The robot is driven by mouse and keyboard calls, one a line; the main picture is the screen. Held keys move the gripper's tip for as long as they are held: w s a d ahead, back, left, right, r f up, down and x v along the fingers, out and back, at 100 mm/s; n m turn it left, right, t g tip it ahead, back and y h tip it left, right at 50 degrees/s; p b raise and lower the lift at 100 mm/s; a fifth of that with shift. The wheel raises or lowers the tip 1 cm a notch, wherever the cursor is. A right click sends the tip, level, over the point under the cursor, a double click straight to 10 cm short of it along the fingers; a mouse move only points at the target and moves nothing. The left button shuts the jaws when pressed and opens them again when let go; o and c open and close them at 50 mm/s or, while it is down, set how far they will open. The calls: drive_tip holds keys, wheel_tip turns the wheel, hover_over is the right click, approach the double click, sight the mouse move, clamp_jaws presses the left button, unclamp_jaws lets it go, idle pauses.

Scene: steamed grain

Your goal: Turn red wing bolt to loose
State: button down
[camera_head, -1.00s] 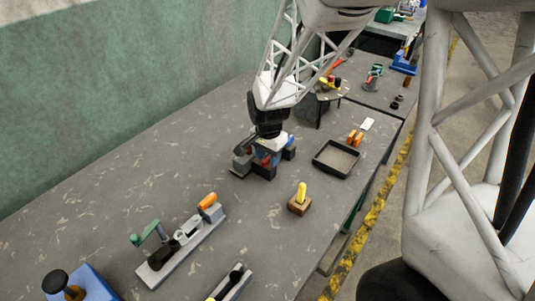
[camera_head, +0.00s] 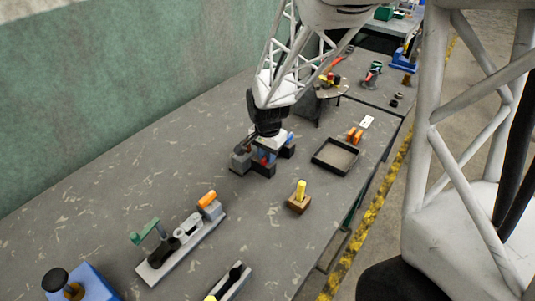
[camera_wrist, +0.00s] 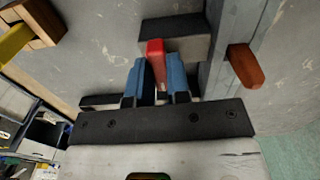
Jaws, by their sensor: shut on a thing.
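The red wing bolt (camera_wrist: 156,52) shows in the wrist view, upright between two blue fingers. My gripper (camera_wrist: 154,70) is shut on it, and the fingers hide its lower part. In the head view my gripper (camera_head: 269,153) points down over a dark grey block fixture (camera_head: 262,170) in the middle of the table. A grey block (camera_wrist: 182,38) stands just behind the bolt in the wrist view.
A yellow peg on a wooden block (camera_head: 299,203) stands to the front right. A black tray (camera_head: 335,168) lies right of the fixture.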

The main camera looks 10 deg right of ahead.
drive_tip(key=n, duration=1.1)
drive_tip(key=shift+n, duration=0.4)
drive_tip(key=n, duration=1.1)
drive_tip(key=shift+n, duration=0.4)
drive_tip(key=c, duration=1.1)
unclamp_jaws()
drive_tip(key=shift+r, duration=0.15)
